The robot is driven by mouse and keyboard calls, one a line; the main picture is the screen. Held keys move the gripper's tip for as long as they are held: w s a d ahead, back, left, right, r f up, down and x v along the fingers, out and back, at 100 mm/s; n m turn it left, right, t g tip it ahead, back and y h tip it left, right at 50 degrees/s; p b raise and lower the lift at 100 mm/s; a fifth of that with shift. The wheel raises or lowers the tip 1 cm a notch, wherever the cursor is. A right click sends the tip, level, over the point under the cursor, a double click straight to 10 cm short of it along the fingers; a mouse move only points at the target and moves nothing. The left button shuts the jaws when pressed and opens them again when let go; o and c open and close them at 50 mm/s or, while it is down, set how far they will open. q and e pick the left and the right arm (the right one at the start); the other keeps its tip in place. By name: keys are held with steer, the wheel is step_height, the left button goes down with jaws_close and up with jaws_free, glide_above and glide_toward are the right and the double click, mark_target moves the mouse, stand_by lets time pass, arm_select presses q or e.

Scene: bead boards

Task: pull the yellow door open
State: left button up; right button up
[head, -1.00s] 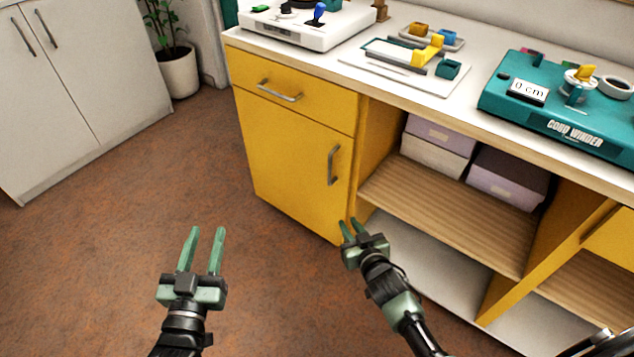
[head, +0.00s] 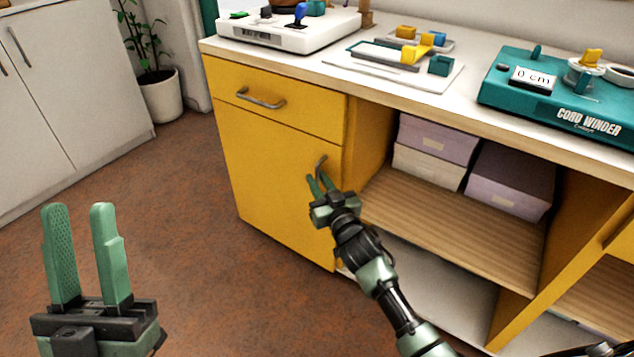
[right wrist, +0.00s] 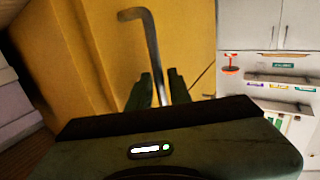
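The yellow door (head: 272,180) is the lower front of the cabinet and looks closed. Its grey bar handle (head: 321,164) is near the door's upper right edge. My right gripper (head: 319,184) is at the lower part of the handle, with its fingers pointing at the door. In the right wrist view the handle (right wrist: 152,40) runs down between the two fingertips (right wrist: 160,88), and the fingers look apart around it. Their contact with the bar is hidden. My left gripper (head: 80,225) is open and empty over the floor, away from the cabinet.
A yellow drawer (head: 270,100) with its own handle sits above the door. Open shelves with lilac boxes (head: 437,138) are to the right. The teal winder (head: 560,95) stands on the worktop. The brown floor (head: 190,200) before the door is clear. A potted plant (head: 158,95) stands behind.

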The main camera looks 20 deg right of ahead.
steer(key=shift+w, duration=0.5)
jaws_close()
stand_by(1.2)
